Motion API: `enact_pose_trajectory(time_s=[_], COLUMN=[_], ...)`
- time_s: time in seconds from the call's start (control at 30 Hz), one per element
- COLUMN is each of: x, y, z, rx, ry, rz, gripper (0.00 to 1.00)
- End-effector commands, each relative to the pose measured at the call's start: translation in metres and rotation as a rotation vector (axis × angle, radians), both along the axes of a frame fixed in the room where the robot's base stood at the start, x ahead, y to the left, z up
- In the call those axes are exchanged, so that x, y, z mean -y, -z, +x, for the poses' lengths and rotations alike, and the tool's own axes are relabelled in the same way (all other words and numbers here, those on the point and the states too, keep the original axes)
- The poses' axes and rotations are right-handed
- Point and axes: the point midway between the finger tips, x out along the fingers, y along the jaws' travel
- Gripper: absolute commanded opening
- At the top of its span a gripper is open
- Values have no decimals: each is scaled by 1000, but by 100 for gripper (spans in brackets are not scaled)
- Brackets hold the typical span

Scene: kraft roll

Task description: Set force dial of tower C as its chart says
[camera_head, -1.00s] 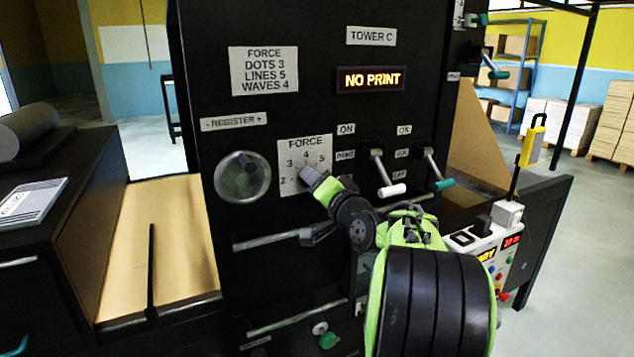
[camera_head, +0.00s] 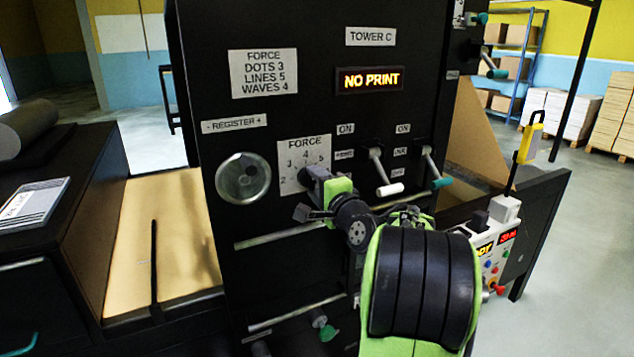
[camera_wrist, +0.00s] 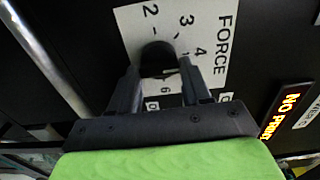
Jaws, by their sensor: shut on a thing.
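The force dial plate (camera_head: 303,150) of tower C sits on the black panel, marked FORCE with numbers around it. The black dial knob (camera_wrist: 156,55) shows in the wrist view between the fingers of my gripper (camera_wrist: 158,72). My gripper (camera_head: 308,175) is shut on the knob. Its fingers hide part of the scale, and I cannot tell which number the knob points to. The chart (camera_head: 264,73) above left reads FORCE, DOTS 3, LINES 5, WAVES 4. The tower C label (camera_head: 371,37) is at the top.
A lit display (camera_head: 369,80) reads NO PRINT. The round register dial (camera_head: 243,178) is left of the force dial. A white-tipped lever (camera_head: 389,189) and a teal-tipped lever (camera_head: 442,183) stick out close on the right. Metal bars (camera_head: 275,236) run below.

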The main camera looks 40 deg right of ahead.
Motion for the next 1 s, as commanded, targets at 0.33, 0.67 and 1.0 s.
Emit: enact_pose_trajectory(time_s=[0.33, 0.67, 1.0], x=[0, 0, 0], y=[2, 2, 1], z=[0, 0, -4], rx=[2, 2, 5], ry=[0, 0, 2], rz=[23, 22, 19], gripper=[17, 69, 73])
